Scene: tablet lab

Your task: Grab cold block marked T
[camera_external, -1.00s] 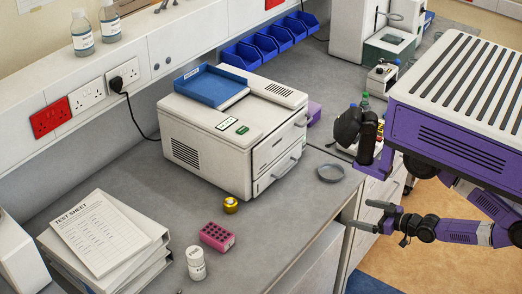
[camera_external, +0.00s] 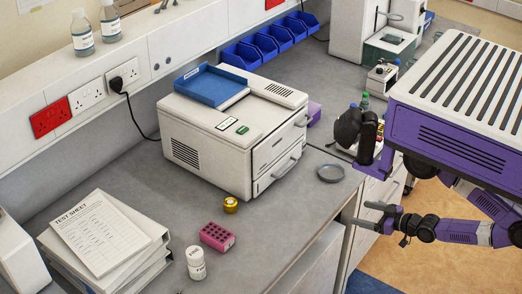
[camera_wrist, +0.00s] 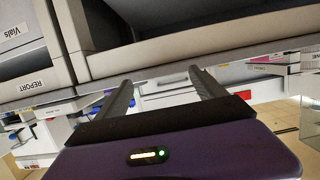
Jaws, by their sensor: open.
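A pink block with rows of dark holes (camera_external: 217,236) lies on the grey bench near its front edge, between a white bottle and a small yellow roll. It is the only thing here that looks like a cold block; no letter T can be read on it. My gripper (camera_external: 366,213) is off the bench's front edge, right of the pink block and well apart from it. Its two fingers are spread with nothing between them. In the wrist view my gripper (camera_wrist: 160,77) is also open and empty, and the pink block is not visible there.
A white bottle (camera_external: 196,263) and yellow roll (camera_external: 231,205) stand close to the pink block. Binders (camera_external: 105,240) lie left of it. A large white machine (camera_external: 235,140) stands behind, with a grey dish (camera_external: 330,173) at its right. The bench edge separates my gripper from the benchtop.

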